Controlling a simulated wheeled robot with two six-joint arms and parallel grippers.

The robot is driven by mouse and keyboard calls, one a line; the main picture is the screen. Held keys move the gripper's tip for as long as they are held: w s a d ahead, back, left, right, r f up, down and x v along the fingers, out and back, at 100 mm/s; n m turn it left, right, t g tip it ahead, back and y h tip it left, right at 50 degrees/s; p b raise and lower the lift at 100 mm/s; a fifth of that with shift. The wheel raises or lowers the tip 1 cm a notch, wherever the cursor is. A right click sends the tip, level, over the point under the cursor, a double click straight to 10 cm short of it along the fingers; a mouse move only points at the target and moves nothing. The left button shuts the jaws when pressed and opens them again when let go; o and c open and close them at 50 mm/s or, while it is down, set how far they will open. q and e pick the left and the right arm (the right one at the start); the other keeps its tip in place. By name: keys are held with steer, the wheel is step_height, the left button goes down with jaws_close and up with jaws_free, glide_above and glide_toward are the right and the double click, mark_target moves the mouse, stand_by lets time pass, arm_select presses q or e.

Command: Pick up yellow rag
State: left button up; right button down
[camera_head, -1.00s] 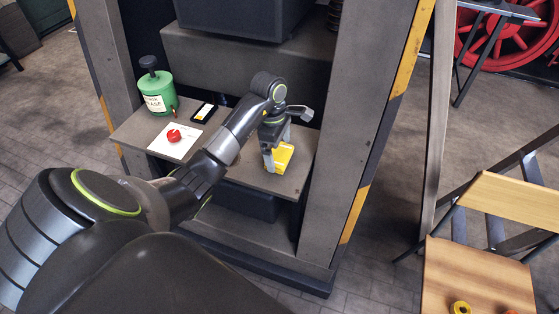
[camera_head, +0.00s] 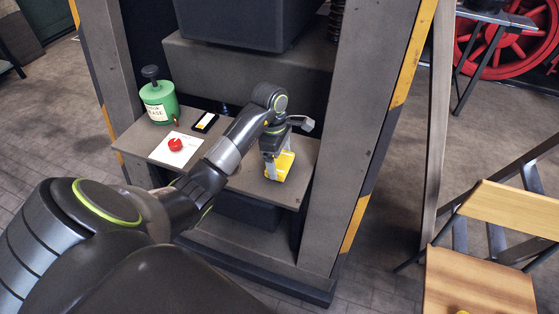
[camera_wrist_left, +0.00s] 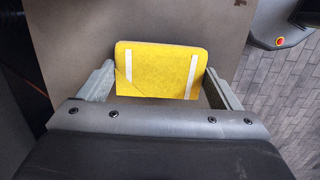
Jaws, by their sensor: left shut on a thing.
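The yellow rag (camera_head: 283,163) lies at the right end of the grey shelf, and my left gripper (camera_head: 272,173) reaches down over it. In the left wrist view the rag (camera_wrist_left: 160,68) is a folded yellow piece with two pale stripes. It sits between the two fingers of the left gripper (camera_wrist_left: 158,85), which are shut on it from both sides. The rag looks to be at shelf height; I cannot tell whether it is clear of the surface. My right gripper is not in view.
The grey shelf (camera_head: 235,180) also holds a green can (camera_head: 159,103), a red knob (camera_head: 175,145) on a white sheet (camera_head: 185,155) and a small dark device (camera_head: 206,122). Grey posts (camera_head: 370,120) flank the shelf. A wooden chair (camera_head: 475,280) stands at the right.

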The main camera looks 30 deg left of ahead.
mark_target(279, 161)
arm_select(q)
step_height(279, 161, up, 3)
steer(key=shift+f+p, duration=0.15)
steer(key=shift+p, duration=0.2)
step_height(279, 161, up, 6)
steer(key=p, duration=0.6)
steer(key=shift+r, duration=0.25)
steer(key=o, duration=0.4)
steer(key=shift+c, duration=1.4)
